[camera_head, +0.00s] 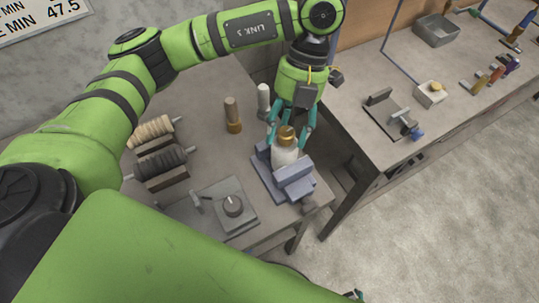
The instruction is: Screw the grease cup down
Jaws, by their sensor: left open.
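The grease cup (287,132) is a brass-coloured cap on top of a pale, upright body (285,154). The body sits between the jaws of a blue-grey vise (296,178) at the corner of the table. My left gripper (288,143) points down over the cup. Its teal fingers are open, one on each side of the brass cap. I cannot tell whether they touch it. A small teal and dark piece at the bottom edge seems to be a bit of my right gripper (354,294); the rest is hidden or out of view.
On the same table (190,100) stand a wooden-and-brass peg (232,113), a white cylinder (263,100), racks with rollers (163,161) and a grey plate with a knob (232,205). A second bench (350,120) with tools and a tray is at right, across a gap.

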